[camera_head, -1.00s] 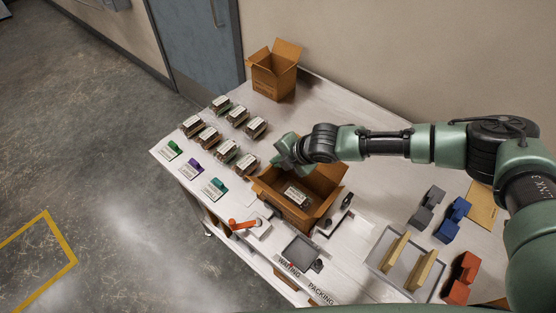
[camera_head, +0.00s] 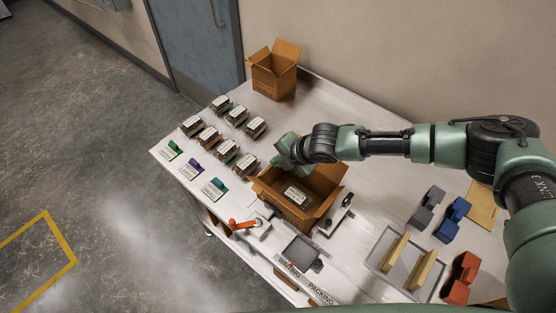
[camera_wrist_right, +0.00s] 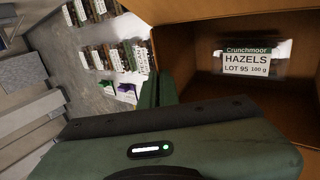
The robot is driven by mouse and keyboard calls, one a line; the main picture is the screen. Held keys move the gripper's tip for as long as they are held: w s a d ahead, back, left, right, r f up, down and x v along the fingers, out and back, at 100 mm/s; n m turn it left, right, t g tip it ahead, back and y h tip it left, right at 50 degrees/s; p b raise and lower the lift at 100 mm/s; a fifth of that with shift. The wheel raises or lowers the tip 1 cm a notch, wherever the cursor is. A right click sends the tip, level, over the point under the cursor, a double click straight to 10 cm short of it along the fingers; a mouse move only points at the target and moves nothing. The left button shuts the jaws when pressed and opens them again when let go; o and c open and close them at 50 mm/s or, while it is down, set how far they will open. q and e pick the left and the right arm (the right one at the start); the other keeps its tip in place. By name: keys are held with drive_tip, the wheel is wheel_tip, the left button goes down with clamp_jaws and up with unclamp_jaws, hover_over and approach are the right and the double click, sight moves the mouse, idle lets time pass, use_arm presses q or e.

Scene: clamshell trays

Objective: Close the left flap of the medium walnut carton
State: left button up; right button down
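An open brown carton (camera_head: 327,187) stands at the middle of the table, its flaps spread outward. Inside it lies a clamshell tray (camera_head: 297,195); in the right wrist view its label (camera_wrist_right: 246,62) reads "Crunchmoor HAZELS LOT 95 100 g". My right gripper (camera_head: 287,153) is at the carton's far left edge, by the flap there. In the right wrist view a green finger (camera_wrist_right: 158,92) is beside the carton's wall (camera_wrist_right: 172,54); the gap between the fingers is hidden, and I cannot tell whether it touches the flap. My left gripper is out of view.
A second open carton (camera_head: 273,80) stands at the back. Several filled clamshells (camera_head: 228,150) and coloured label holders (camera_head: 215,188) are to the left. An orange-handled fixture (camera_head: 243,224) is in front of the carton. A grey tray (camera_head: 372,262) and coloured blocks are to the right.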

drive_tip(key=shift+f, duration=0.1)
idle(0.4)
drive_tip(key=t+y+b, duration=0.1)
drive_tip(key=b, duration=0.3)
drive_tip(key=s+f+t+y+b, duration=0.1)
drive_tip(key=t+y+b, duration=0.1)
drive_tip(key=b, duration=0.3)
drive_tip(key=d+f+t+y+b, duration=0.1)
drive_tip(key=t+y+b, duration=0.1)
drive_tip(key=b, duration=0.2)
drive_tip(key=shift+s+d+f+b, duration=0.1)
drive_tip(key=shift+s+b, duration=0.05)
drive_tip(key=shift+b, duration=0.25)
drive_tip(key=c, duration=1.6)
unclamp_jaws()
drive_tip(key=shift+c, duration=0.2)
wheel_tip(320, 180, up, 20)
